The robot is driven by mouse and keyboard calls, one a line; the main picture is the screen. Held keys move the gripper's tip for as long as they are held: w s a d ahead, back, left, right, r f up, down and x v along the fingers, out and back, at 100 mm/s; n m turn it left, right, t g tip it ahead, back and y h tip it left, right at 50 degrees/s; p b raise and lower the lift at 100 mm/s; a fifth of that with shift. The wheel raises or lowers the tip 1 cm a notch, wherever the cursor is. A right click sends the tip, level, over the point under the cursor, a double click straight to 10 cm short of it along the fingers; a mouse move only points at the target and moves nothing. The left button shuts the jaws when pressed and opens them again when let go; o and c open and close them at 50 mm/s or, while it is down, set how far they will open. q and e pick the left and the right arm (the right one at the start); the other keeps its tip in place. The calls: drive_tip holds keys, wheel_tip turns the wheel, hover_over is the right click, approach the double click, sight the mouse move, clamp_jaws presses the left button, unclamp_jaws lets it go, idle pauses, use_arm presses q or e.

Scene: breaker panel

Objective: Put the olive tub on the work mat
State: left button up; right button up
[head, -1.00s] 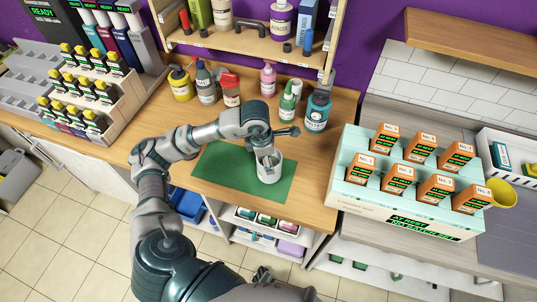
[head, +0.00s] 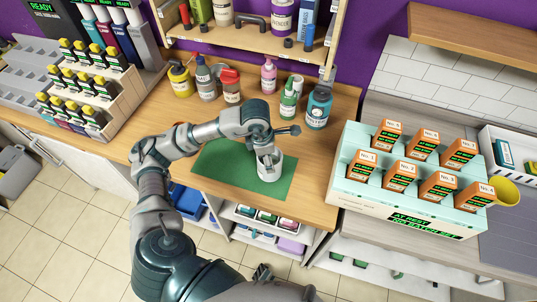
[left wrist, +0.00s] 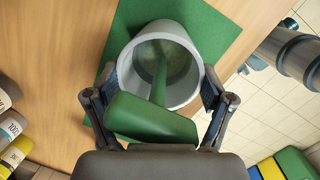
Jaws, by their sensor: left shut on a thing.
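A pale grey-white tub (head: 270,166) stands upright on the green work mat (head: 215,165), near the mat's right part. In the left wrist view the tub (left wrist: 187,42) is open at the top and dull olive-green inside. A green piece (left wrist: 150,118) with a narrow stem reaching into the tub shows in front of it; I cannot tell what it is. My left gripper (head: 268,160) is over the tub, its fingers on opposite sides of the wall and shut on it. The fingers also show in the left wrist view (left wrist: 160,92). My right gripper is not in view.
Several bottles, including a teal one (head: 319,107) and a red-topped one (head: 230,86), stand behind the mat. A shelf (head: 240,40) rises at the back. A mint rack (head: 350,190) with orange boxes is at right, a stepped rack (head: 115,115) at left. Bare wood surrounds the mat.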

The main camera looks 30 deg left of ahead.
use_arm(q)
drive_tip(key=shift+f, duration=0.15)
drive_tip(key=o, duration=1.7)
drive_tip(key=r, duration=0.4)
drive_tip(key=s+r, duration=0.1)
drive_tip(key=r, duration=0.3)
drive_tip(key=a+r, duration=0.1)
drive_tip(key=r, duration=0.2)
drive_tip(key=shift+s+r, duration=0.35)
drive_tip(key=shift+r, duration=0.05)
